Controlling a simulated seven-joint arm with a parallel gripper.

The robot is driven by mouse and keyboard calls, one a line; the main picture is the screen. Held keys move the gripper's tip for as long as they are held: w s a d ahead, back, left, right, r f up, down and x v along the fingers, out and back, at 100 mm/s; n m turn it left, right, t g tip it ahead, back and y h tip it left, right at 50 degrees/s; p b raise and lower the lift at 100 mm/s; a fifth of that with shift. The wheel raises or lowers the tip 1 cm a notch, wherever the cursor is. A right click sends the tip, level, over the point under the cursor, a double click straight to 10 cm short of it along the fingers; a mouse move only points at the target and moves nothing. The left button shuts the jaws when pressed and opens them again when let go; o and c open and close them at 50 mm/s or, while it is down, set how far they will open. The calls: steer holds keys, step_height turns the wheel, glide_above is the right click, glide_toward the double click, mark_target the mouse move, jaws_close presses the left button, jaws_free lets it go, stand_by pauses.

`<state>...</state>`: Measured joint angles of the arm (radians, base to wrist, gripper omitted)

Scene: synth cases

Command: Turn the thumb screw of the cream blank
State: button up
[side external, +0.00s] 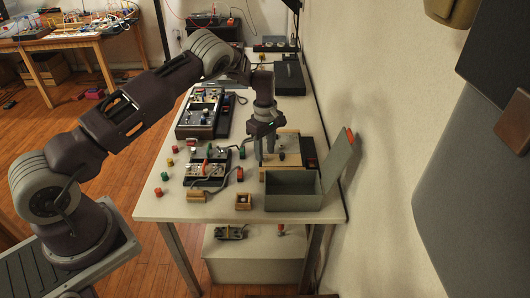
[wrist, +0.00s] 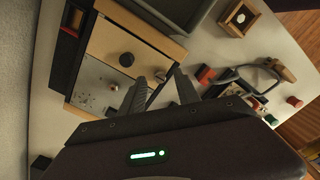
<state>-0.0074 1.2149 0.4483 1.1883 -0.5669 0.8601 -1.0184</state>
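The cream blank (wrist: 108,38) is a flat cream panel in a wood-edged case, seen in the wrist view. In the side view the knob (side external: 282,155) shows just right of my gripper (side external: 264,160). My gripper points down over the case with its fingers apart and nothing between them. In the wrist view my gripper (wrist: 161,75) has its fingertips to the right of the knob, apart from it. The height of the tips above the panel is hard to tell.
A silver panel (wrist: 92,88) with a small red part adjoins the cream blank. A grey open-lidded box (side external: 291,190) stands at the case's near side. A small wooden box (side external: 243,201), a wired device (side external: 206,170) and several coloured knobs lie to the left. The wall is close at right.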

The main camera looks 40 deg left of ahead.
mark_target(265, 156)
step_height(265, 156, up, 6)
steer(key=s+d+r+m+t, duration=0.1)
steer(key=s+d+r+m, duration=0.3)
steer(key=r, duration=0.5)
steer(key=s+d+r+m+t+h, duration=0.1)
steer(key=s+d+r+m, duration=0.1)
steer(key=s+r, duration=0.6)
steer(key=s+d+r+m+t, duration=0.1)
steer(key=s+d+r+m, duration=0.2)
steer(key=r, duration=0.6)
steer(key=s+d+m+t+y, duration=0.1)
steer(key=s+m, duration=0.8)
steer(key=s, duration=1.3)
steer(key=shift+s+d+r+t, duration=0.15)
steer(key=shift+s+d+t, duration=0.25)
steer(key=shift+d+t, duration=0.4)
